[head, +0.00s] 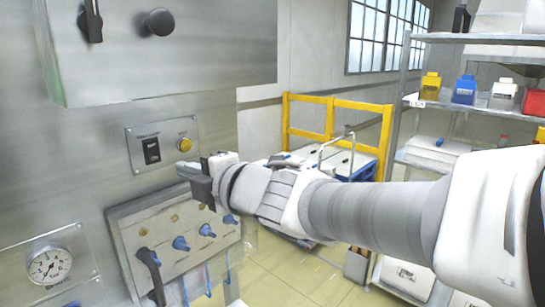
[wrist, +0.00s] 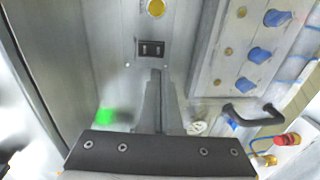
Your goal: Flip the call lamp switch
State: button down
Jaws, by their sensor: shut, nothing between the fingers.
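The call lamp panel is a small metal plate (head: 135,148) on the grey machine wall. It carries a black switch (head: 152,150) on its left and a yellow round lamp (head: 184,145) on its right. In the wrist view the black switch (wrist: 151,48) lies just beyond my fingertips, with the yellow lamp (wrist: 156,8) farther up at the top edge. My gripper (head: 181,168) is shut and empty, low and right of the switch in the head view. Its fingers (wrist: 155,74) point at the switch in the wrist view. I cannot tell whether they touch it.
Below is a box with blue knobs (head: 181,243) and a black handle (head: 150,262); these sit close on the right in the wrist view. A pressure gauge (head: 49,266) is at lower left. An overhanging cabinet (head: 200,50) is above. A yellow rail (head: 335,104) and shelves stand behind.

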aim_at(155, 160)
jog(key=x, duration=1)
jog(key=shift+w+a, duration=0.1)
jog(key=shift+f, duration=0.1)
jog(key=b, duration=0.3)
jog(key=shift+w+a+f, duration=0.1)
jog(key=shift+f, duration=0.25)
jog(key=shift+r+p, duration=0.35)
jog(key=shift+p, duration=0.15)
